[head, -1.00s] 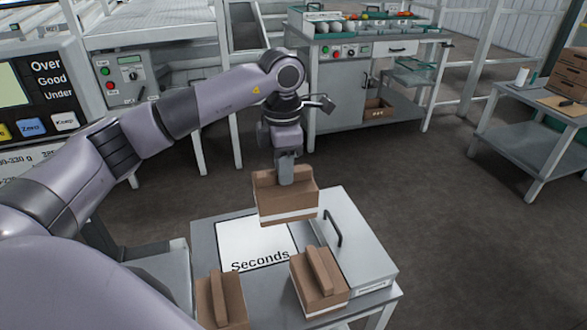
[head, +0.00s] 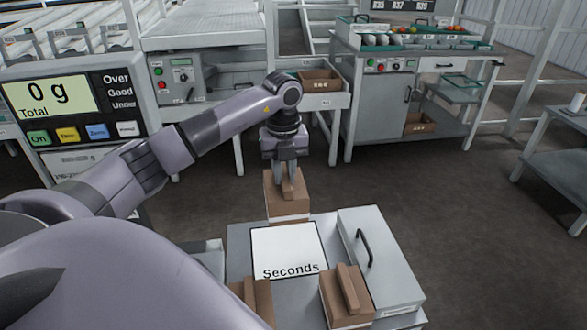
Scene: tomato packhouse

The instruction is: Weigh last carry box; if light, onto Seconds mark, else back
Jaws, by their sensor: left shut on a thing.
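My left gripper (head: 286,178) is shut on a brown carry box (head: 283,208) by its top handle. The box hangs upright at the far edge of the low table, just behind the white Seconds mark (head: 287,244). The mark is bare. A second carry box (head: 347,302) stands on the table right of the mark, and a third carry box (head: 252,296) stands at the front left, partly hidden by my arm. The scale display (head: 52,95) at the left reads 0 g Total. My right gripper is out of view.
A grey case with a black handle (head: 389,266) fills the table's right side. Behind are a bench with trays of tomatoes (head: 418,45) and a conveyor frame with a control box (head: 179,76). A side table (head: 556,150) stands at the right. The floor between is clear.

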